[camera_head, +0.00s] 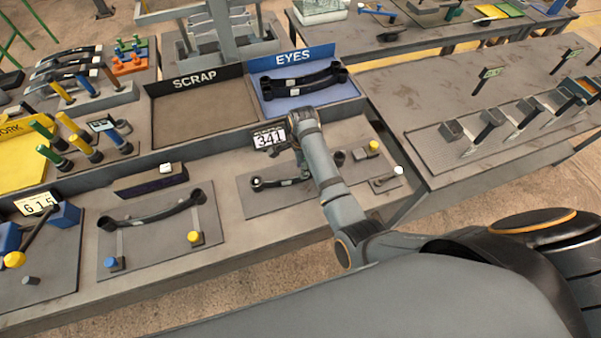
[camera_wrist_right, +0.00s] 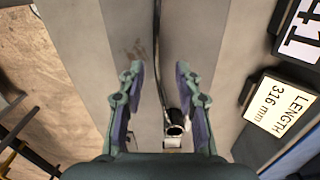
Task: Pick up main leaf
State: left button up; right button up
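A dark leaf (camera_head: 280,182) with a rolled eye at its left end lies on a grey plate under tag 341. My right arm hides part of it. In the right wrist view a thin dark leaf (camera_wrist_right: 157,45) runs between the fingers, with a round eye (camera_wrist_right: 175,124) close to the palm. My right gripper (camera_wrist_right: 159,75) is open, one finger on each side of this strip, with gaps visible. I cannot tell its height above the leaf. Another dark curved leaf (camera_head: 155,212) lies on the plate further left. My left gripper is not in view.
The blue EYES tray (camera_head: 330,98) holds dark leaves; the SCRAP tray (camera_head: 205,107) is empty. Tag 341 (camera_head: 269,139) stands behind the plate. A LENGTH 316 mm label (camera_wrist_right: 282,107) is right of the gripper. Yellow (camera_head: 374,146) and white (camera_head: 398,170) knobs stand right of my arm.

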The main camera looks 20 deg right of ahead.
jog(key=f, duration=0.2)
jog(key=f+p, duration=0.1)
jog(key=shift+s+a+f, duration=0.2)
jog(key=shift+s+f, duration=0.1)
jog(key=shift+f, duration=0.1)
jog(key=shift+w+f, duration=0.1)
jog(key=shift+f, duration=0.3)
jog(key=shift+r, duration=0.1)
grip_shut()
jog(key=shift+w, duration=0.1)
